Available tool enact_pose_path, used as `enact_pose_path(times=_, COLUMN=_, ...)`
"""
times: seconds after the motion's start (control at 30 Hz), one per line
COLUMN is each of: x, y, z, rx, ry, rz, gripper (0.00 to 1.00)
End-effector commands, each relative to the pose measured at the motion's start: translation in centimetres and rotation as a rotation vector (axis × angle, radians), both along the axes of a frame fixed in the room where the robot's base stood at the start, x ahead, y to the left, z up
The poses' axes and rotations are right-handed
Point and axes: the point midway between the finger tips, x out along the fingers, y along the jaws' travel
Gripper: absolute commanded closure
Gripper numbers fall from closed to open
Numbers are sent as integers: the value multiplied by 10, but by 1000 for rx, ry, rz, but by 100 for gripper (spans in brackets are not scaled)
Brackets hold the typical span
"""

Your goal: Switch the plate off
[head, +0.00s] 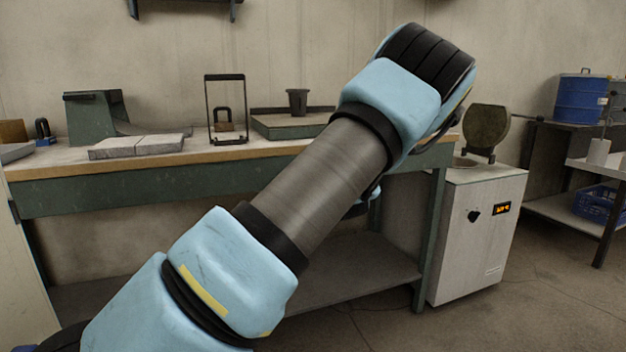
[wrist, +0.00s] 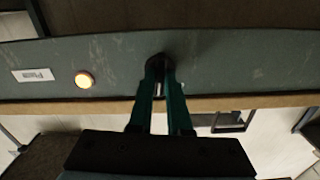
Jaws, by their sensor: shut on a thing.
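The flat green plate (head: 275,128) sits on the bench top, with a dark cup (head: 297,101) standing on it. In the wrist view, a round black knob (wrist: 158,63) is on the green front panel (wrist: 225,65) of the bench. My gripper (wrist: 161,82) is shut on the knob, its two green fingers on either side of it. A round lamp (wrist: 84,79) left of the knob glows orange. The knob's pointer direction cannot be made out. In the head view my arm hides the gripper and knob.
A white label (wrist: 33,75) is beside the lamp. A white furnace cabinet (head: 475,238) with a lit display stands right of the bench.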

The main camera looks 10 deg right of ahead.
Motion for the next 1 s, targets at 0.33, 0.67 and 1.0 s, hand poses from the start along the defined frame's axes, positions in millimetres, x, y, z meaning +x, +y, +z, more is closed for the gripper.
enact_pose_path(times=0.33, x=0, y=0, z=-3, rx=-331, ry=-43, rz=0, gripper=100)
enact_pose_path(times=0.67, x=0, y=0, z=-3, rx=-629, ry=-82, rz=0, gripper=100)
enact_pose_path(times=1.0, x=0, y=0, z=-2, rx=-840, ry=-110, rz=-1, gripper=100)
